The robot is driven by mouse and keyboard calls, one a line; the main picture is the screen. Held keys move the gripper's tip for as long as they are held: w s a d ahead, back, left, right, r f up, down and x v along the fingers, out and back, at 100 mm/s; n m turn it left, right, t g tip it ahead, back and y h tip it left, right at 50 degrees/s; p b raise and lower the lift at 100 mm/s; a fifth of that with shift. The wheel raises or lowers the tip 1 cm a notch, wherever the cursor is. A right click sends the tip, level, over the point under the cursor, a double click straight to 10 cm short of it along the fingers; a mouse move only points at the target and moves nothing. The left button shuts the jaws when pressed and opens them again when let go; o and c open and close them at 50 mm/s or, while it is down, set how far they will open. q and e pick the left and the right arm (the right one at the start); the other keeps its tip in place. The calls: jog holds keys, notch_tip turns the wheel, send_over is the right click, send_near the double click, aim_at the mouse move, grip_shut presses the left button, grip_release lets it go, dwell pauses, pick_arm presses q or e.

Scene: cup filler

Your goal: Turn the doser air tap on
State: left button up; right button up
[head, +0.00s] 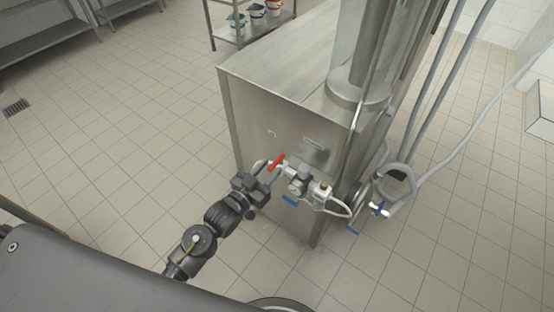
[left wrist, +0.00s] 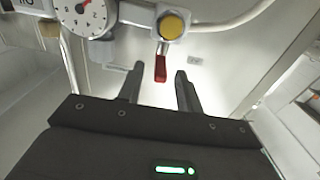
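The red tap handle (head: 277,162) sits on the air fittings on the side of the steel machine. In the left wrist view the red handle (left wrist: 160,66) hangs down from a fitting with a yellow cap (left wrist: 172,27). My left gripper (head: 266,175) is right at the handle in the head view. In the left wrist view its two fingers (left wrist: 159,75) are open, with the handle's end between the tips and a gap on each side. I cannot tell how deep the handle sits between them. My right gripper is not in view.
The steel cabinet (head: 270,110) is just behind. Tiled floor (head: 140,130) at left is clear.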

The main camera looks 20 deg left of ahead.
aim_at(277, 160)
pick_arm(q)
jog(key=shift+x, duration=2.25)
grip_shut()
